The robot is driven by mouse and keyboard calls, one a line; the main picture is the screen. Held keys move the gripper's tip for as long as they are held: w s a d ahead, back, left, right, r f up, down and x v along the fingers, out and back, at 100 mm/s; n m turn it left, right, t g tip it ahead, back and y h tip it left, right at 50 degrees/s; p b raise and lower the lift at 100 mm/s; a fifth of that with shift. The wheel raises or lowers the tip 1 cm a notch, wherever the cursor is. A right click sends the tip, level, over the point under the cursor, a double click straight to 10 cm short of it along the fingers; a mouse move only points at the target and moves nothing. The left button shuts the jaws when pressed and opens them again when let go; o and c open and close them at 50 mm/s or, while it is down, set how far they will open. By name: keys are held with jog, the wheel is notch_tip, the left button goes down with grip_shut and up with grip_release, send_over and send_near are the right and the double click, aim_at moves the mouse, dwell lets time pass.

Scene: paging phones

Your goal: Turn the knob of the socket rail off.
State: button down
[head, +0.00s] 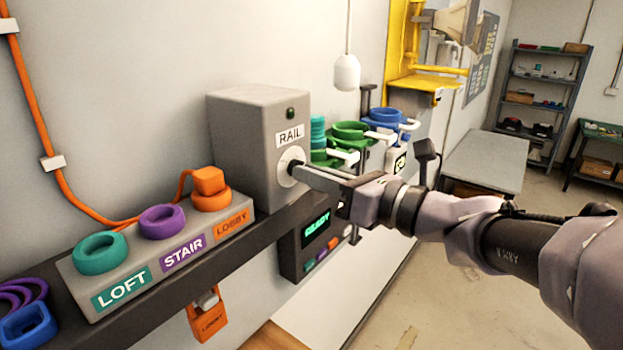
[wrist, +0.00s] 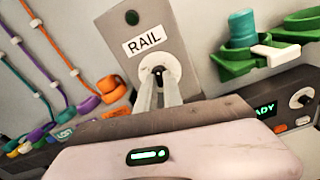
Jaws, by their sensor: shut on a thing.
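The grey box labelled RAIL (head: 240,150) stands on the dark shelf, with a small dark green lamp (head: 290,112) above its label. Its knob sits on a pale round plate (head: 288,168) on the box's front face. My gripper (head: 300,170) reaches in from the right, its fingers shut on the knob. In the wrist view the two fingers (wrist: 158,92) meet at the knob (wrist: 157,72), below the RAIL label. The fingers cover most of the knob, so I cannot tell which way it points.
Left of the box, a grey rail (head: 160,240) carries teal, purple and orange rings marked LOFT, STAIR and LOBBY. Right of it are green rings (head: 350,131) and blue rings (head: 385,116) on holders. A dark display panel (head: 318,235) hangs below.

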jog(key=n+b, duration=1.1)
jog(key=b, duration=0.2)
jog(key=shift+n, duration=0.3)
jog(key=c, duration=1.5)
grip_release()
jog(key=shift+d, duration=0.15)
